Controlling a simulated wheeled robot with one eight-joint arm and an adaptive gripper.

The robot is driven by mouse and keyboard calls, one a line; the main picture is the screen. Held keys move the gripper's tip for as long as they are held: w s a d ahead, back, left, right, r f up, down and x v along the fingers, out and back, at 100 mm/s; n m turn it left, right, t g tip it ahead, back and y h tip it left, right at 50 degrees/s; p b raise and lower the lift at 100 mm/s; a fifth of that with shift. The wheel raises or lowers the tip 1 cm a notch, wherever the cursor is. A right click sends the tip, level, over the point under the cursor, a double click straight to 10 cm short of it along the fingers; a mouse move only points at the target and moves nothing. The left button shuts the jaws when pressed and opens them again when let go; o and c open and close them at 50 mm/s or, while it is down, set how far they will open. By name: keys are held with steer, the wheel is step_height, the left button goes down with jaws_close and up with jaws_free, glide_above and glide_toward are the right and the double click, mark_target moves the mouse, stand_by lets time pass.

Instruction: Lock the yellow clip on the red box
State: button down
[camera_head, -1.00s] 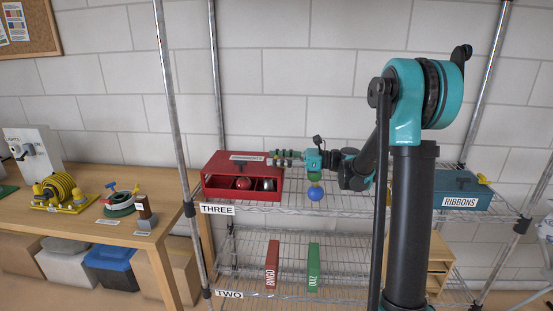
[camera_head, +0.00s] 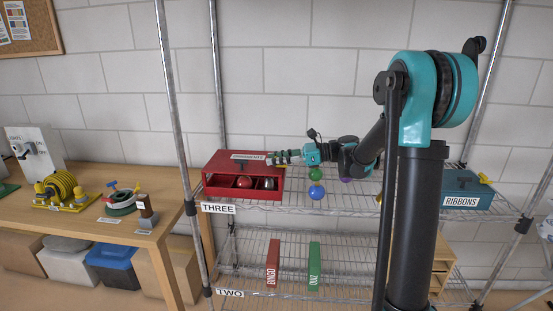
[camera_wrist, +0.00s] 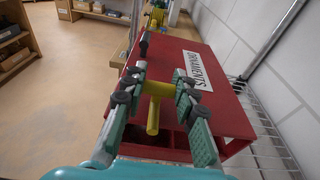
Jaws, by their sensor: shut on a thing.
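The red box (camera_head: 214,190) stands on the upper wire shelf at the left, with an opening in its front. It fills much of the wrist view (camera_wrist: 227,111), where its white label shows. The yellow clip (camera_wrist: 153,112) is T-shaped and shows at the near end of the box in the wrist view. My gripper (camera_wrist: 160,75) is shut on the clip, with one finger on each side of its crossbar. In the head view my gripper (camera_head: 284,157) is at the box's right end and hides the clip. How the clip meets the box is hidden.
A red ball (camera_head: 243,182) and a silver ball are inside the box. Green, blue (camera_head: 316,191) and purple balls are beside it, under my arm. A teal RIBBONS box (camera_head: 461,188) with a yellow clip stands at the shelf's right. Metal posts flank the shelf.

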steer(key=c, duration=1.2)
jaws_free()
steer(key=shift+o, duration=0.2)
steer(key=d+r, duration=0.2)
steer(key=d, duration=0.9)
steer(key=shift+s+d, duration=0.2)
steer(key=shift+d, duration=0.2)
